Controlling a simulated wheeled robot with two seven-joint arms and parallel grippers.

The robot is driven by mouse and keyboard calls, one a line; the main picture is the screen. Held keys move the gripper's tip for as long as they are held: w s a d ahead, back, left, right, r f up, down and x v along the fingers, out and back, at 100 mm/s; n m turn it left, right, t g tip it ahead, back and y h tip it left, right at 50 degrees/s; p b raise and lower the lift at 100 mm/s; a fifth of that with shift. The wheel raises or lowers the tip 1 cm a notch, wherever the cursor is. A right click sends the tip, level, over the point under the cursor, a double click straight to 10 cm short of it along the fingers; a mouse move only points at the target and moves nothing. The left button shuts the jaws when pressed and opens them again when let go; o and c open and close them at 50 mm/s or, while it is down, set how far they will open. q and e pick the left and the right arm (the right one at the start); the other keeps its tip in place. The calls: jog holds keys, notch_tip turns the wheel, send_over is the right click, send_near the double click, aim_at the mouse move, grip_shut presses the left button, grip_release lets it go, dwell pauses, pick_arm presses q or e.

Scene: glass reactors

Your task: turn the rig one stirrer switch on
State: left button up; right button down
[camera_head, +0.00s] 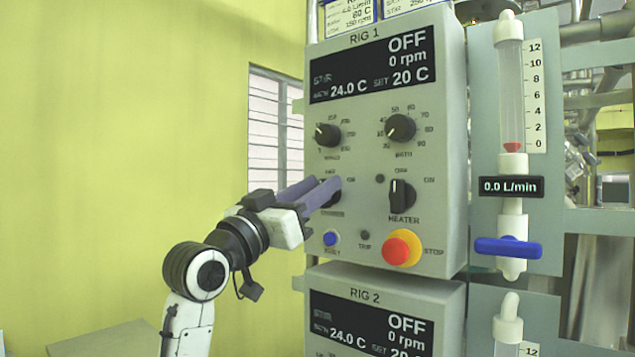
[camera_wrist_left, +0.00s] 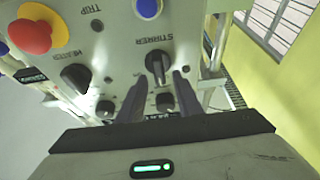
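The rig one panel (camera_head: 385,255) is a grey box whose display (camera_head: 372,68) reads OFF, 0 rpm. The stirrer switch is a black knob at the lower left of the panel, mostly hidden behind my fingers in the head view. The left wrist view shows the stirrer switch (camera_wrist_left: 158,65) upside down, its grip bar close to upright. My left gripper (camera_head: 322,190) has its purple fingers pointing at the switch. In the left wrist view my left gripper (camera_wrist_left: 160,84) is open, with the switch in line with the gap; contact cannot be told. My right gripper is not in view.
The heater switch (camera_head: 402,195) is right of the stirrer switch. Below are a blue button (camera_head: 330,238) and a red stop button (camera_head: 396,250) on yellow. Two dials sit above. The rig two panel (camera_head: 385,290) is underneath. A flowmeter with blue valve handle (camera_head: 508,247) stands right.

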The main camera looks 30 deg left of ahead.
pick_arm(q)
jog(key=shift+w+r, duration=0.1)
jog(key=shift+w, duration=0.25)
grip_shut()
